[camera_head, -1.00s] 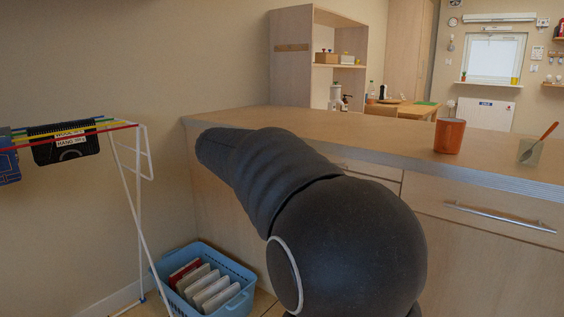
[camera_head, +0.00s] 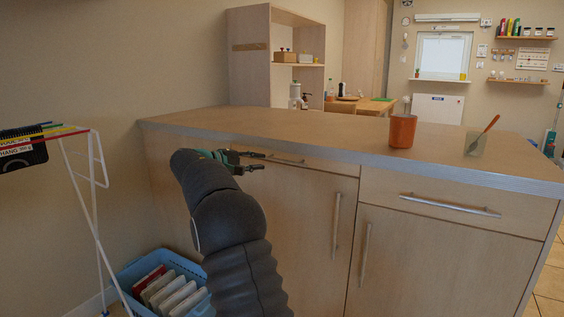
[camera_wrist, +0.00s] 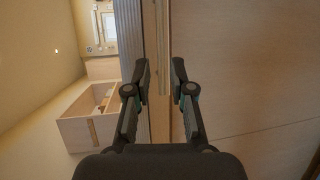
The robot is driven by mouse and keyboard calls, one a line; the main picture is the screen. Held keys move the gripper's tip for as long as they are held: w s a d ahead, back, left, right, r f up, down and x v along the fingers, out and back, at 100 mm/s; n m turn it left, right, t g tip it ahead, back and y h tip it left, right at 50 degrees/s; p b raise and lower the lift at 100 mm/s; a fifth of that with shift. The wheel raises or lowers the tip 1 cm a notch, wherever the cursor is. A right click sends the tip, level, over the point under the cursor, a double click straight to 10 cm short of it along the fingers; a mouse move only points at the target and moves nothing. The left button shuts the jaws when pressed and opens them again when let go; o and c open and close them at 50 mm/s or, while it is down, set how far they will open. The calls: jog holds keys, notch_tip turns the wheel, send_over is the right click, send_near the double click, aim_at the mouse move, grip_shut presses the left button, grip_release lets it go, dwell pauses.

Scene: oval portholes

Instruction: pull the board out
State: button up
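A narrow wooden front (camera_head: 325,170), which looks like the board's front, lies just under the countertop at the left part of the counter. Its slim bar handle (camera_head: 290,160) shows just right of my gripper (camera_head: 260,161). In the wrist view my gripper (camera_wrist: 162,75) is open. The handle (camera_wrist: 162,50) runs upright in that picture, between and beyond the two fingertips. I see no clear contact. Whether the board is pulled out at all cannot be told; its front looks level with the counter's face.
The countertop (camera_head: 290,125) overhangs above, with an orange cup (camera_head: 402,131) and a glass holding a spoon (camera_head: 475,143) on it. A drying rack (camera_head: 95,210) and a blue basket (camera_head: 135,268) stand at the left. A drawer (camera_head: 460,200) is at the right.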

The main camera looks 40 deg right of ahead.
aim_at(280, 161)
jog(key=d, duration=0.3)
jog(key=d+f, duration=0.1)
jog(key=d, duration=0.6)
jog(key=shift+f+p, duration=0.35)
jog(key=shift+f, duration=0.05)
jog(key=shift+c, duration=0.3)
grip_shut()
